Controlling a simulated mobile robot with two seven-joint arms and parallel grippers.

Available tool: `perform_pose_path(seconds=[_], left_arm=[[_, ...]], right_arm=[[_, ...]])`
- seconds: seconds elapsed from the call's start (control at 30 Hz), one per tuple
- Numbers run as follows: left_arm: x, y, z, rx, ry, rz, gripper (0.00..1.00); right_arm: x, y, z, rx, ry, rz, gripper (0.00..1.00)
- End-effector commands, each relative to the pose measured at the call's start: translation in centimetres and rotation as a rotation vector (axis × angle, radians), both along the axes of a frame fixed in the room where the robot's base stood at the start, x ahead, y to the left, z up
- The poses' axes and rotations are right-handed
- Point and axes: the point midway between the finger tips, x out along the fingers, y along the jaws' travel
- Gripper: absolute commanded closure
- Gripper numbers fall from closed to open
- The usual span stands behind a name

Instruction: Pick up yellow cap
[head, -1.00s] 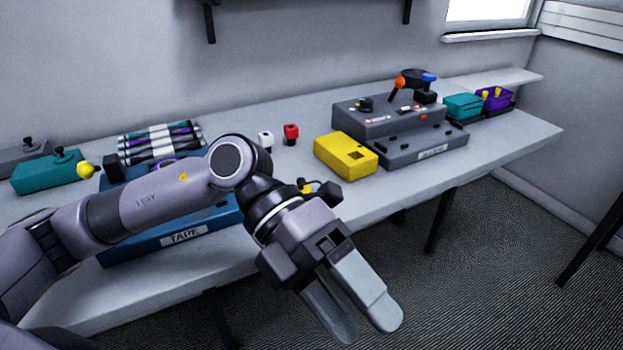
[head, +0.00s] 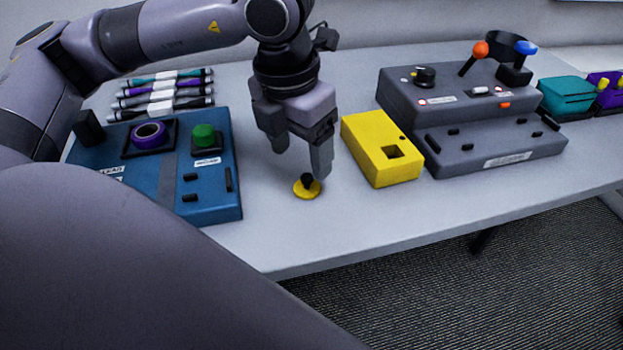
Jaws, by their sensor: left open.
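The yellow cap (head: 308,192) is a small round disc with a short black knob on top. It lies on the grey table in the head view, left of the yellow box. My left gripper (head: 300,160) points down just above and behind the cap, its two fingers apart with nothing between them. The right fingertip is close to the black knob; I cannot tell whether they touch. My right gripper does not show.
A yellow box (head: 384,150) with a square hole stands close right of the gripper. A blue tape station (head: 165,190) is to the left, a grey control console (head: 470,115) to the right. The table's front edge (head: 400,243) is bare.

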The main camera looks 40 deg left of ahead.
Motion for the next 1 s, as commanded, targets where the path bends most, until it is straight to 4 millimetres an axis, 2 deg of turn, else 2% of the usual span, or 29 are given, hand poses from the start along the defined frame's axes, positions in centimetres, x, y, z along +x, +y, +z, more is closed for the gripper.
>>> perform_pose_path(seconds=[0.3,0.6,0.67,0.7,0.8,1.0], left_arm=[[0.0,-0.7,-4.4,-0.001,0.003,-0.002,0.28],[0.1,-0.7,-4.9,-0.002,0.001,-0.003,0.28],[0.1,-0.7,-4.9,-0.002,0.001,-0.003,0.48],[0.1,-0.7,-4.8,-0.002,0.001,-0.003,0.61],[0.1,-0.7,-4.8,-0.002,0.001,-0.003,0.87],[0.1,-0.7,-4.8,-0.003,0.001,-0.003,0.88]], right_arm=[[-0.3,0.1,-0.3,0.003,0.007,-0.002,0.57],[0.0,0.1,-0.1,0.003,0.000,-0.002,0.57],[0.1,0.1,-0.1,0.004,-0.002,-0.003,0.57],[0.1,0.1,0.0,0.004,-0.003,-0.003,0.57],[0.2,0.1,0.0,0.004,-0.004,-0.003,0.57],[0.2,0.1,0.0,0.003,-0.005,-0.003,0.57]])
